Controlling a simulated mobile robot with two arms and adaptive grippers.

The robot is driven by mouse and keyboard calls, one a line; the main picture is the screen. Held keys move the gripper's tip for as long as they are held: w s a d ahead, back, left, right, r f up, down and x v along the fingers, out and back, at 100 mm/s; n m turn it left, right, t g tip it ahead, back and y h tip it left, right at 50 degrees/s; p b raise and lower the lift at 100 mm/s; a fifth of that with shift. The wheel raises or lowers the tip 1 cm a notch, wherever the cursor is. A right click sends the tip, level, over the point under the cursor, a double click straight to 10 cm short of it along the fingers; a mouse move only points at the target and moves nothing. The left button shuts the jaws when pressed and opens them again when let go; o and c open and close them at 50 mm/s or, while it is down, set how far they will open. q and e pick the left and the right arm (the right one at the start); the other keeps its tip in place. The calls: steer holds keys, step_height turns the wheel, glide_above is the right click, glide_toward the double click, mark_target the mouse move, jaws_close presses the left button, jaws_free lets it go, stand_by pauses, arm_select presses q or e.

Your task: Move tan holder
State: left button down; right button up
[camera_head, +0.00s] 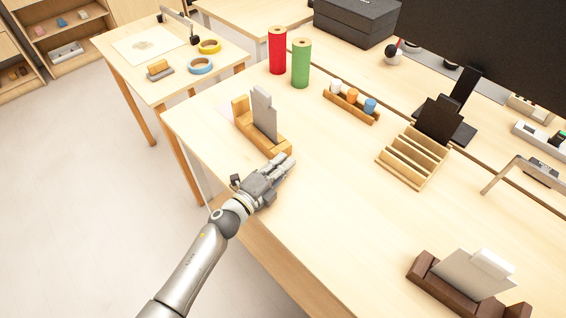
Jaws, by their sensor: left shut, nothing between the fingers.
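The tan holder (241,110) is a wooden stand near the left edge of the main table. A grey upright plate (264,112) stands in it. My left gripper (284,163) is shut and empty, just in front of the near end of the tan holder. Its fingertips are close to that end; I cannot tell whether they touch it. My right gripper is out of view.
A red cylinder (277,50) and a green cylinder (300,64) stand behind the holder. A small rack with bottles (351,103), a slotted wooden rack (413,157) and a dark brown holder (424,272) are to the right. The table (330,190) is clear right of my gripper.

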mark_target(242, 126)
arm_select(q)
steer(key=w+a+b, duration=0.2)
steer(key=w+a, duration=0.2)
steer(key=w+a+b, duration=0.2)
steer(key=w+a, duration=0.2)
steer(key=w, duration=0.1)
steer(key=w+a+b, duration=0.3)
steer(key=w+a, duration=0.1)
steer(key=w, duration=0.1)
steer(key=shift+w+f, duration=0.15)
steer(key=shift+w+a, duration=0.2)
steer(key=shift+w, duration=0.05)
steer(key=shift+r, duration=0.2)
steer(key=shift+s+d+f, duration=0.1)
